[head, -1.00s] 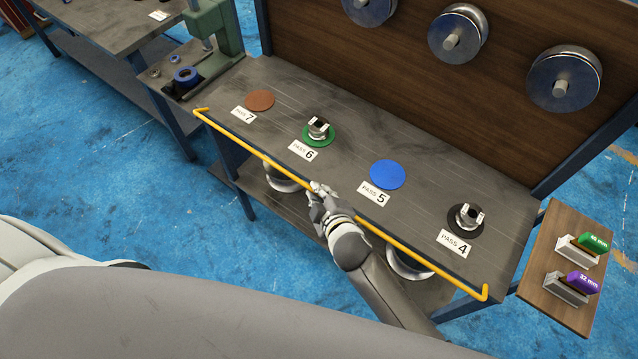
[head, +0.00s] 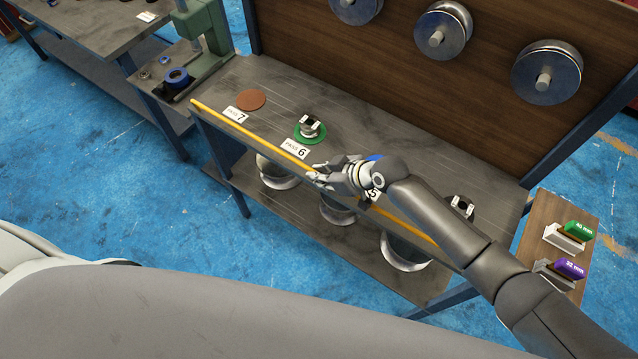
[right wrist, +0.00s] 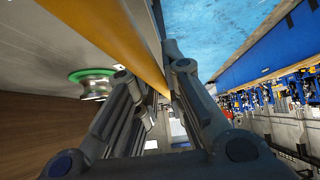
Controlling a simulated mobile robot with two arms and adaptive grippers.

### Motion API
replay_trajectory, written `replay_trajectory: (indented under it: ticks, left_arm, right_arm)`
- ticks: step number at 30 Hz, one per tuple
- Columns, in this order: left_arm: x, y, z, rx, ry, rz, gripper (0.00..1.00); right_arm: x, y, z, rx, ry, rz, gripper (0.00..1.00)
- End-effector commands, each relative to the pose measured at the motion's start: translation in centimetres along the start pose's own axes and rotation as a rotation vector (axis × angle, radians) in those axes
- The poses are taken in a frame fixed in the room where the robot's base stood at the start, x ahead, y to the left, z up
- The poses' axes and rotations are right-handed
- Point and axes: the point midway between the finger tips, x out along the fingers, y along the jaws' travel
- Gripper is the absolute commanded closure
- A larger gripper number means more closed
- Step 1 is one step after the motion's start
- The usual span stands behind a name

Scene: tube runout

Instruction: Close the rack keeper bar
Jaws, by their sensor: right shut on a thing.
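The yellow keeper bar (head: 250,134) runs along the bench's front edge, from the left corner until my right arm hides it. My right gripper (head: 322,174) is shut on the bar near its middle. In the right wrist view the bar (right wrist: 112,36) passes between the fingers of the right gripper (right wrist: 152,72). My right arm hides the bar's right end and most of the blue disc. My left gripper is out of view.
The bench top (head: 275,92) holds a brown disc (head: 251,100) and a metal fitting on a green disc (head: 310,128). Another fitting (head: 462,206) stands right of my forearm. Metal pots (head: 280,176) stand on the shelf below. A wooden side board (head: 535,228) holds two labelled blocks.

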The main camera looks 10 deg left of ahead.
Motion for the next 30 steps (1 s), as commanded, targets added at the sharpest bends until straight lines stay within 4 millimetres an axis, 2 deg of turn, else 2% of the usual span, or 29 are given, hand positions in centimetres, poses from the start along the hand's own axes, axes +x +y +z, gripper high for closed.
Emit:
replay_trajectory:
  ticks: [1, 6, 12, 17, 18, 22, 30]
  left_arm:
    - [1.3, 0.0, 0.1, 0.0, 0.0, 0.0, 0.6]
    - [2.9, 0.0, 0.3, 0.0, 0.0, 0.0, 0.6]
    - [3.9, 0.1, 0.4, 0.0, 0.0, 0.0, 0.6]
    - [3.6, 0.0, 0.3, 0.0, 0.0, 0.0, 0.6]
    - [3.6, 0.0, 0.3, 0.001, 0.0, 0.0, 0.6]
    - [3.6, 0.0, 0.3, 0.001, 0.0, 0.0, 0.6]
    - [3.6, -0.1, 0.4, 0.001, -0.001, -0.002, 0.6]
  right_arm:
    - [0.4, 0.4, 0.3, 0.021, 0.003, -0.018, 1.0]
    - [0.3, 0.8, 0.2, 0.088, 0.002, -0.085, 1.0]
    - [0.1, 1.1, 0.1, 0.135, 0.001, -0.133, 1.0]
    - [-0.1, 1.0, 0.0, 0.135, -0.001, -0.132, 1.0]
    - [0.0, 1.0, 0.0, 0.135, -0.001, -0.132, 0.85]
    - [0.0, 0.9, 0.0, 0.134, -0.001, -0.132, 0.68]
    - [-0.1, 1.0, 0.0, 0.134, 0.0, -0.131, 0.68]
